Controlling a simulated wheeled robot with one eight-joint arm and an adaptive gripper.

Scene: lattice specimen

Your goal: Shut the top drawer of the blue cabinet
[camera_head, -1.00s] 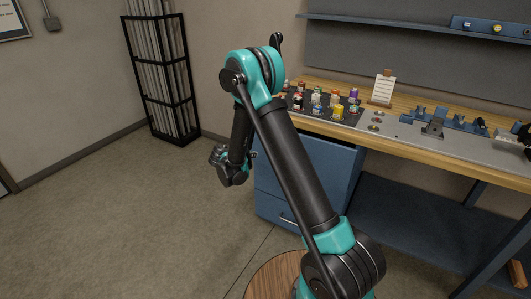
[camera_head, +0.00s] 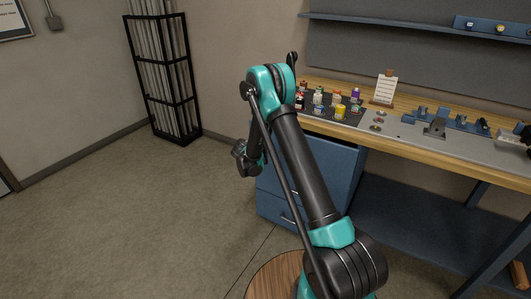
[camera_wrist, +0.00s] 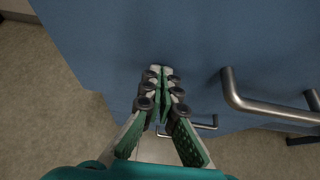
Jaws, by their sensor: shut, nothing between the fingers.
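The blue cabinet (camera_head: 336,170) stands under the left end of the workbench. Its front is largely hidden behind my arm in the head view. In the wrist view, a broad blue drawer front (camera_wrist: 120,40) fills the upper part, with a metal bar handle (camera_wrist: 270,108) to the right of my gripper. A lower handle (camera_wrist: 205,126) shows below it. My gripper (camera_wrist: 161,72) is shut and empty, its fingertips over the blue front, left of the handle. I cannot tell whether they touch it.
The workbench (camera_head: 450,140) above the cabinet carries several small bottles (camera_head: 340,112), a clipboard (camera_head: 385,88) and blue fixtures. A black rack (camera_head: 160,80) stands by the wall. The floor (camera_head: 110,210) left of the cabinet is clear.

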